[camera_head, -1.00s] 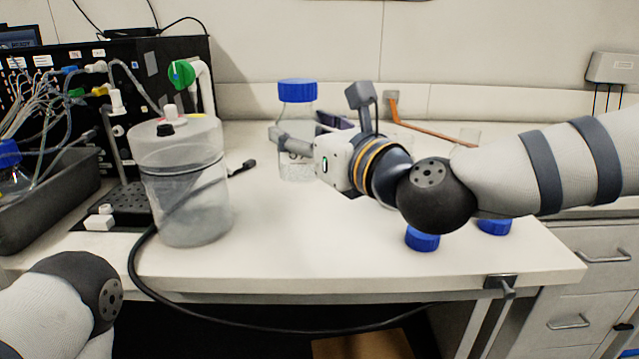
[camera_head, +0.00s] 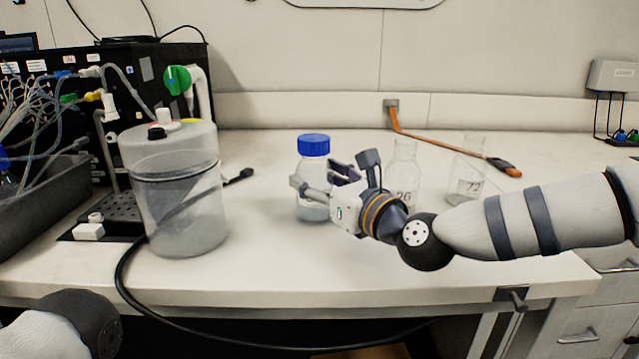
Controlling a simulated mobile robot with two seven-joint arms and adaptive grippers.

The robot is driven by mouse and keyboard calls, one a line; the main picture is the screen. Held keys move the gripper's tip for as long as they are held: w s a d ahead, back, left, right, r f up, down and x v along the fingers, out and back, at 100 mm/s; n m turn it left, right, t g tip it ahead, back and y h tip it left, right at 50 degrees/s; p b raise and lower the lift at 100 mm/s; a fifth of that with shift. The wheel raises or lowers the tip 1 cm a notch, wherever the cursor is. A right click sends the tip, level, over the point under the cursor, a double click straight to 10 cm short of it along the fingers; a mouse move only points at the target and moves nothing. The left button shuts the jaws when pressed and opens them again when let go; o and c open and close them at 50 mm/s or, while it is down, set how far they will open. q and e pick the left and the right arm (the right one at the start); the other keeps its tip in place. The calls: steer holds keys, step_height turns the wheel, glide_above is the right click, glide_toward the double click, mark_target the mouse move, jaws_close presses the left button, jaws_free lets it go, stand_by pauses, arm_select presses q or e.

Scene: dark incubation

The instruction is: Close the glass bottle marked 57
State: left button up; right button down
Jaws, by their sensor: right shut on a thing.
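A clear glass bottle with a blue cap (camera_head: 313,145) stands upright at mid-table; whether its base touches the table is hard to tell. No number can be read on it. My right gripper (camera_head: 322,192) is shut on this bottle's body (camera_head: 311,170), below the cap. I see no mark 57. My left gripper is out of view; only part of my left arm shows at the lower left.
A large clear canister (camera_head: 180,220) with a black cable stands on the left. Behind it is a black device (camera_head: 182,118) with tubes, beside a dark tray (camera_head: 40,215). An orange-handled tool (camera_head: 450,148) lies at the back. The front middle of the table (camera_head: 300,265) is clear.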

steer(key=shift+f, duration=0.1)
steer(key=shift+f, duration=0.35)
steer(key=c, duration=0.6)
jaws_free()
steer(key=shift+s+d+r, duration=0.1)
steer(key=shift+r, duration=0.3)
steer(key=v, duration=1.2)
steer(key=shift+f, duration=0.2)
